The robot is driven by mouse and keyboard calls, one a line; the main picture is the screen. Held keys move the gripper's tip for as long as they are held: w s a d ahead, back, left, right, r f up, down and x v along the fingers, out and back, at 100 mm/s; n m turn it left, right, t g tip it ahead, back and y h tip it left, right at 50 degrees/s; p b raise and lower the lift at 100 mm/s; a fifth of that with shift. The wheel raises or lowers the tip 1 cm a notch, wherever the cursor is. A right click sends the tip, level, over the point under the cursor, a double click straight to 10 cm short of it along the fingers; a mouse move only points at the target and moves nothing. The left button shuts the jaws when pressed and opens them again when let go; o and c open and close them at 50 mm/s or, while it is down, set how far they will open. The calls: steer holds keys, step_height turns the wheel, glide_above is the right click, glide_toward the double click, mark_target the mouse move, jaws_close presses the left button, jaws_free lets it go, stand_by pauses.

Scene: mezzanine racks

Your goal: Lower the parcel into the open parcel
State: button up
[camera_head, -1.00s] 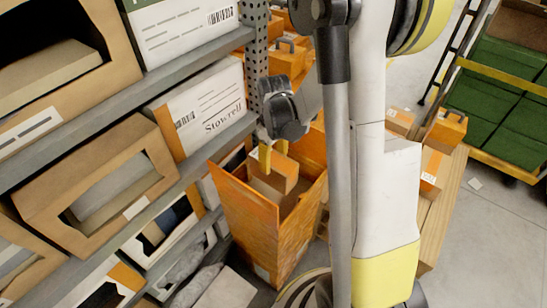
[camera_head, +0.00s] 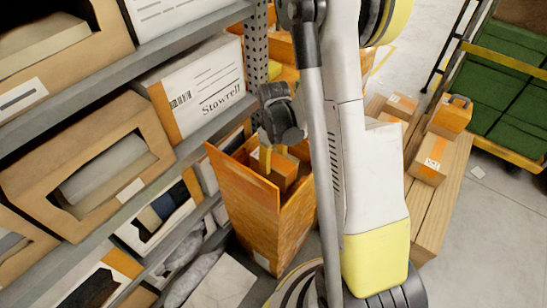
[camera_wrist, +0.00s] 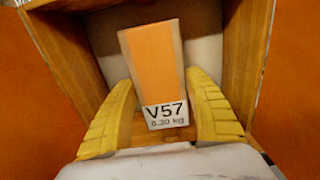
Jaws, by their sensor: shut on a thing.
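The parcel is a small orange-brown box (camera_head: 286,171). In the wrist view the parcel (camera_wrist: 152,62) shows an orange strip and a label reading V57, 0.30 kg. My gripper (camera_wrist: 160,84) is shut on it, with a yellow finger along each side. The open parcel is a tall orange box (camera_head: 243,212) standing on the floor beside the rack. The held parcel is inside its mouth, with its lower part hidden by the near walls. In the wrist view, walls of the open parcel (camera_wrist: 26,95) rise on both sides. I cannot tell whether the held parcel touches its bottom.
A rack with grey shelves (camera_head: 105,90) of boxes, including a white Stowrell box (camera_head: 208,90), stands close on the left. A wooden bench (camera_head: 437,200) with small orange parcels (camera_head: 430,160) is to the right.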

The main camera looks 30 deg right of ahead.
steer(key=o, duration=1.5)
steer(key=shift+c, duration=0.2)
step_height(320, 180, up, 12)
steer(key=s+a+r+m+t, duration=0.4)
steer(key=s+a+r+t, duration=0.3)
steer(key=s+a+r, duration=0.4)
steer(key=shift+s+a+r, duration=0.25)
steer(key=shift+a+r, duration=0.1)
steer(key=shift+a, duration=0.75)
